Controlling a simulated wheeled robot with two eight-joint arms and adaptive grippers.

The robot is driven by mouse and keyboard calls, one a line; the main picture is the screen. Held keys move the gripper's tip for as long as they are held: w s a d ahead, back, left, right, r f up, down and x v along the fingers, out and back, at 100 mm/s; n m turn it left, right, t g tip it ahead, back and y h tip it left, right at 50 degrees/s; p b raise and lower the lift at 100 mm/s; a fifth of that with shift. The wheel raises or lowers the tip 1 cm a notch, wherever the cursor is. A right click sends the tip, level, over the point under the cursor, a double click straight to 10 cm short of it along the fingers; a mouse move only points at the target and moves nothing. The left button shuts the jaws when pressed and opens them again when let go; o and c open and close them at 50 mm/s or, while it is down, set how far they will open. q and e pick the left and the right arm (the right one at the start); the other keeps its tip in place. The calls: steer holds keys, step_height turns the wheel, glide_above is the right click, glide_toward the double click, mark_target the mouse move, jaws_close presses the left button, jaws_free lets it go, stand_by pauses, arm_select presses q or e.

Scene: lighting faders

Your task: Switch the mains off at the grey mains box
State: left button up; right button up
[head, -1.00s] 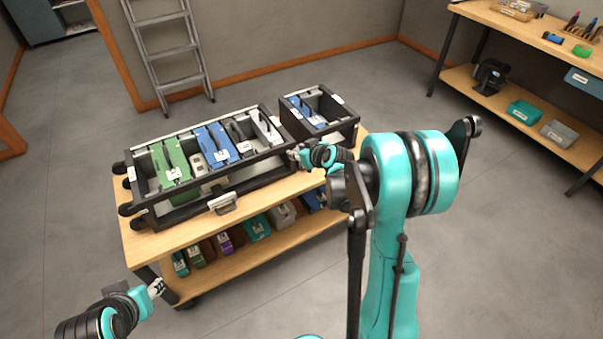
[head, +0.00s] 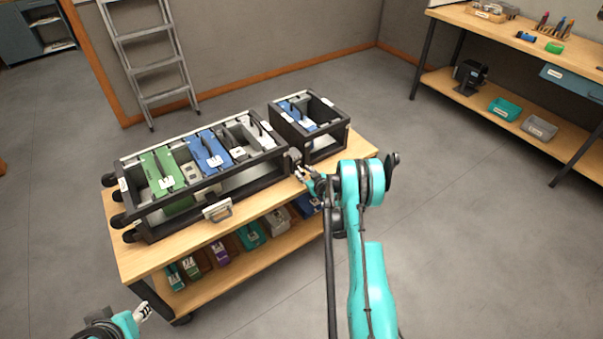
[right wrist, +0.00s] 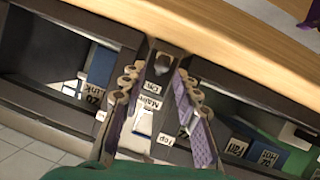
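The grey mains box (right wrist: 165,62) shows in the right wrist view, with labels reading "On" and "Mains" and a pale panel below them. In the head view it is a small grey shape (head: 294,156) at the right end of the long rack, partly hidden by my gripper. My right gripper (head: 303,173) is close in front of it. In the right wrist view its purple-padded fingers (right wrist: 160,105) are spread, with the labelled face between them; I cannot tell if they touch it. My left gripper (head: 143,312) is low at the left, away from the rack, too small to judge.
The long black rack (head: 215,203) holds green, blue and grey modules on a wooden trolley (head: 130,262). A smaller rack (head: 328,141) with a blue module stands right of it. Several modules sit on the lower shelf. A ladder (head: 150,60) leans behind; a workbench (head: 500,37) stands right.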

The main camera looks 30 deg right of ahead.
steer(key=shift+x, duration=1.3)
steer(key=shift+r, duration=0.1)
jaws_close()
steer(key=shift+f+t, duration=0.25)
steer(key=shift+t, duration=0.65)
steer(key=shift+a, duration=0.1)
